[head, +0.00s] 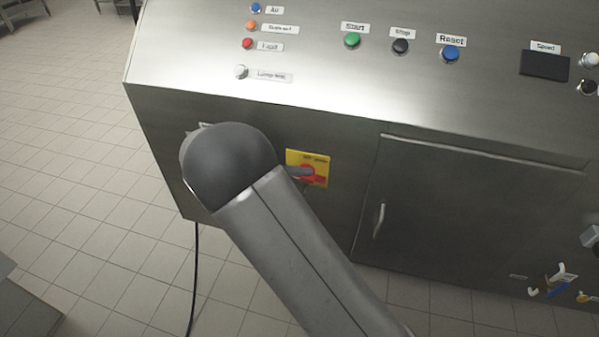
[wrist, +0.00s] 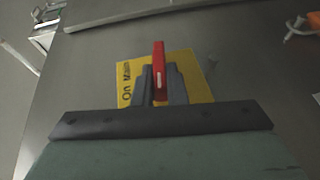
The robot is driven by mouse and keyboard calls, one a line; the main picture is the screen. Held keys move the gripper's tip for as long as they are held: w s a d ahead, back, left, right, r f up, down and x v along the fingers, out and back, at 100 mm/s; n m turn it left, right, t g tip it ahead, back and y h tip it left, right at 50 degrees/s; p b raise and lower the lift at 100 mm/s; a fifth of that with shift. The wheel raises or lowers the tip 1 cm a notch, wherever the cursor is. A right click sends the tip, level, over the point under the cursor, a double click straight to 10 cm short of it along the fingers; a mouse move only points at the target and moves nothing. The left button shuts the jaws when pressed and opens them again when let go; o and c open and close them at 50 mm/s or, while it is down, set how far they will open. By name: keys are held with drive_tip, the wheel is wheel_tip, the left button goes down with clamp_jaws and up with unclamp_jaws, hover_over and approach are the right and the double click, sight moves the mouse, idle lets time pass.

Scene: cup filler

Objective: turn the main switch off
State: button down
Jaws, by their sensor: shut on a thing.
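The main switch is a red rotary handle (head: 309,174) on a yellow plate (head: 320,162), set in the front of the steel cabinet, left of its door. In the wrist view, the red handle (wrist: 158,66) stands out between the fingers of my gripper (wrist: 159,84). The fingers are shut on the handle. Behind it the yellow plate (wrist: 195,68) shows, with "On" and a partly hidden word legible at its left. In the head view my arm covers part of the gripper, and a fingertip reaches the handle from the left.
The sloped panel above carries a green start button (head: 352,40), a black stop button (head: 401,46), a blue reset button (head: 450,53) and a dark display (head: 544,65). The cabinet door (head: 460,205) has a handle (head: 379,220). A black cable (head: 194,270) hangs at the left.

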drive_tip(key=shift+f+n+h, duration=0.1)
drive_tip(key=shift+n+h, duration=0.2)
drive_tip(key=shift+h, duration=0.5)
drive_tip(key=c, duration=1.5)
unclamp_jaws()
drive_tip(key=shift+o, duration=0.2)
drive_tip(key=s+a, duration=0.2)
drive_tip(key=a, duration=1.5)
drive_tip(key=shift+a+f, duration=0.15)
drive_tip(key=shift+a, duration=0.05)
